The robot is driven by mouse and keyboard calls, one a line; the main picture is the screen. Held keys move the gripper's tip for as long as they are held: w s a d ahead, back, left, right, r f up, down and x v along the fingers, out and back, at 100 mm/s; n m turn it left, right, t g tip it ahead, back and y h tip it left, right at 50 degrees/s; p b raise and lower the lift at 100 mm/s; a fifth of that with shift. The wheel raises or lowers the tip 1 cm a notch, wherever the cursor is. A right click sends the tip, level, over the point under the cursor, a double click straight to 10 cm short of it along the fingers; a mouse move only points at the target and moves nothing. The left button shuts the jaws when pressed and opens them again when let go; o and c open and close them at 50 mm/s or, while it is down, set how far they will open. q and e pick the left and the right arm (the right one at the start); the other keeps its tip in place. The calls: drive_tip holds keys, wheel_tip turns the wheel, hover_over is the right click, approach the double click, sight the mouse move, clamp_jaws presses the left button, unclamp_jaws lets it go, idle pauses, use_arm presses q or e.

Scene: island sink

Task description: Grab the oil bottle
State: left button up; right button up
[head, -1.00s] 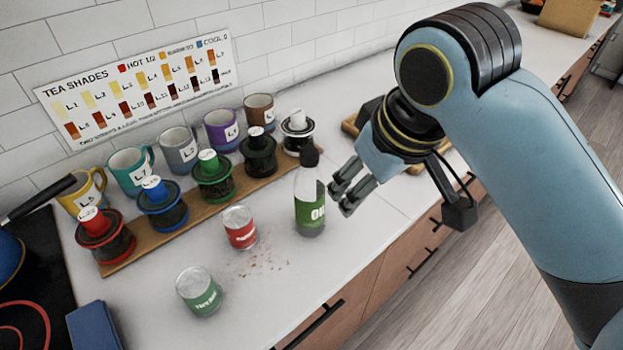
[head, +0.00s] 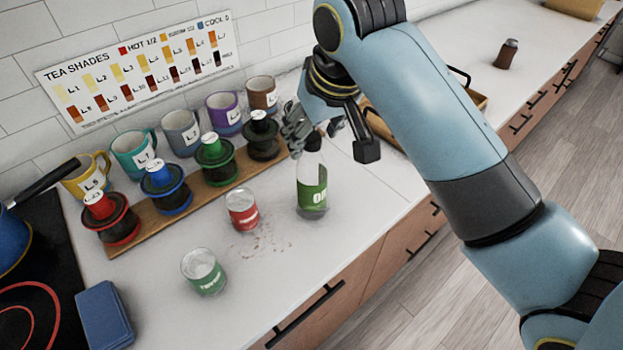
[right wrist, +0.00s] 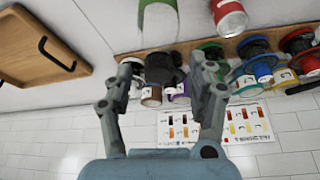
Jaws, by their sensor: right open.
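The oil bottle (head: 312,190) stands upright on the white counter, with a dark cap, clear upper part and green label. My right gripper (head: 314,132) is open beside the bottle's top, and its fingers partly overlap the cap in the head view. I cannot tell whether they touch it. In the right wrist view my right gripper (right wrist: 167,70) has its fingers spread apart. Part of the oil bottle (right wrist: 158,18) shows beyond them, cut off by the upper edge. My left gripper is not in view.
A red can (head: 242,210) and a green-labelled can (head: 203,272) stand left of the bottle. Coloured-lidded jars stand on a wooden board (head: 150,220) behind, with several mugs beyond. A wooden tray (right wrist: 38,50) lies nearby. The counter's front edge is close.

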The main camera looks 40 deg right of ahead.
drive_tip(key=x, duration=0.2)
drive_tip(key=shift+w+d+f, duration=0.1)
drive_tip(key=shift+d+f, duration=0.05)
drive_tip(key=shift+f, duration=0.1)
clamp_jaws()
idle(0.3)
